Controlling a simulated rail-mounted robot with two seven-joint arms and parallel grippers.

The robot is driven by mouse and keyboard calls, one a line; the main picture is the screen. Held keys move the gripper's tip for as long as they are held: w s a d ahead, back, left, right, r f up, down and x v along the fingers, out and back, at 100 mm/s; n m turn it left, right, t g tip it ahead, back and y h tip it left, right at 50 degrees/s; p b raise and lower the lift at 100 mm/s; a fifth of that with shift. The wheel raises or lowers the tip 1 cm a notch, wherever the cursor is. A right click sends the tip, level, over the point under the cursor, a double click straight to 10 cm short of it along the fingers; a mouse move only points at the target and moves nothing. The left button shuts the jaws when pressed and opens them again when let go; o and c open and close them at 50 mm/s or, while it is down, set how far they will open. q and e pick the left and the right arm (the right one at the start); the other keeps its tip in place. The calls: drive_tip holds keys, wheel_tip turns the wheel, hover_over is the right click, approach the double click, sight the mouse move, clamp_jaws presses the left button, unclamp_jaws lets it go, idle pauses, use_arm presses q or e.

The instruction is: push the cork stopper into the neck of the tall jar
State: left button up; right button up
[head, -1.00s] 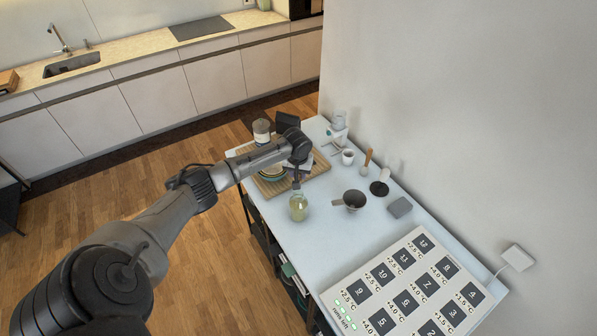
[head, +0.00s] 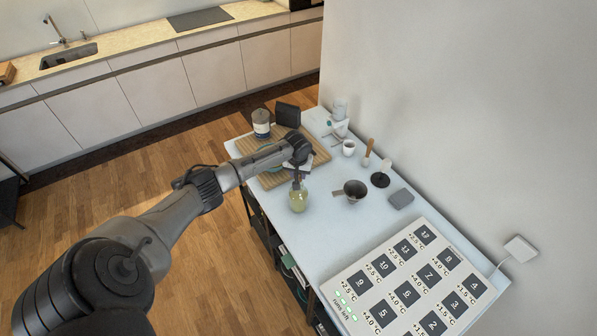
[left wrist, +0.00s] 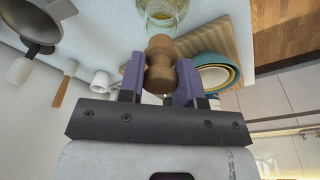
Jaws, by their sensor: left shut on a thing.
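The tall jar (head: 298,202) is clear glass with yellowish contents and stands near the table's left edge; it also shows at the top of the left wrist view (left wrist: 163,20). The brown cork stopper (left wrist: 160,64) has a narrowed waist. My left gripper (left wrist: 160,84) is shut on the stopper, with a purple finger on each side. In the head view my left gripper (head: 297,177) is directly above the jar, very close to its neck. Fingers and stopper hide the jar's mouth, so I cannot tell whether the stopper touches it. My right gripper is not in view.
A wooden board (head: 318,148) with stacked bowls (left wrist: 216,70) lies behind the jar. A tin (head: 261,122) and a dark block (head: 287,115) stand at the back. A small pan (head: 354,190) is right of the jar. A large panel (head: 405,285) with numbered squares covers the near table.

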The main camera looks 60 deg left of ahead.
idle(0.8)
use_arm(q)
drive_tip(key=shift+p, duration=0.4)
drive_tip(key=shift+p, duration=0.3)
idle(0.4)
idle(0.4)
drive_tip(key=shift+p, duration=0.4)
drive_tip(key=shift+f+b, duration=0.4)
drive_tip(key=shift+f, duration=0.25)
idle(0.6)
drive_tip(key=shift+f+b, duration=0.45)
drive_tip(key=shift+f, duration=0.35)
drive_tip(key=shift+f+b, duration=0.35)
drive_tip(key=shift+f, duration=0.25)
